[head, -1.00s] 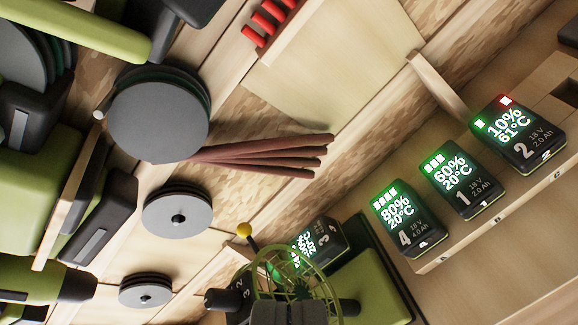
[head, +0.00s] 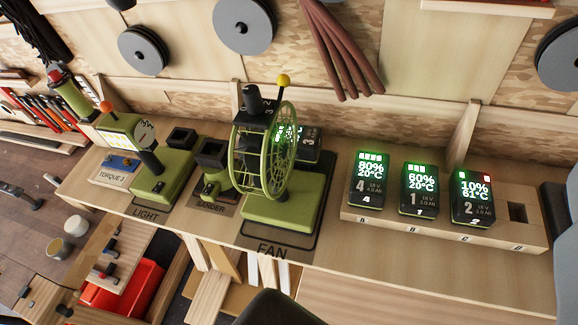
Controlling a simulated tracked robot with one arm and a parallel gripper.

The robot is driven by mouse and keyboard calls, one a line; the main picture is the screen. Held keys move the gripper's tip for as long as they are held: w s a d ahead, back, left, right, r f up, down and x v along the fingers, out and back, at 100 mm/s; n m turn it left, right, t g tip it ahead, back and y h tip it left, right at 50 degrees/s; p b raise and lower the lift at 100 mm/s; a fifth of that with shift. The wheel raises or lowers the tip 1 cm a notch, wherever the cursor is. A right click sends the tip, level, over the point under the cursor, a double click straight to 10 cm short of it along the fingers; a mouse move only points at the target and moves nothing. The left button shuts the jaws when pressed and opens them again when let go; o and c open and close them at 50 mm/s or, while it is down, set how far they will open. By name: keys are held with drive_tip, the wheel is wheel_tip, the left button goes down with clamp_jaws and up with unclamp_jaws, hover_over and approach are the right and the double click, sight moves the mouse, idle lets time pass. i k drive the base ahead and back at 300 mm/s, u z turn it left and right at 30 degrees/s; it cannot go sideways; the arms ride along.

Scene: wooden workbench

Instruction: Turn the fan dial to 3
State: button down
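The green fan (head: 262,165) stands on the bench above the label FAN (head: 272,250), with a round wire cage on a green base. A black part with white numerals (head: 268,106), apparently the dial, sits at the upper left of the cage, partly hidden by its rim. A black knob (head: 253,97) sticks out there. A yellow ball (head: 283,80) tops a thin stem beside it. The dial's setting is not readable. A dark rounded shape shows at the bottom edge; I cannot tell whether it is my gripper. No fingertips show, and nothing touches the fan.
A lit battery (head: 309,142) stands behind the cage. The battery rack (head: 440,232) right of the fan holds three lit batteries and an empty slot. The sander (head: 212,165) and green light (head: 165,180) stand close on the left. Discs and brown strips hang on the wall above.

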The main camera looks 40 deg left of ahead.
sight(254, 104)
drive_tip(key=k, duration=0.5)
drive_tip(key=u, duration=0.85)
drive_tip(key=i, duration=0.65)
drive_tip(key=z, duration=0.25)
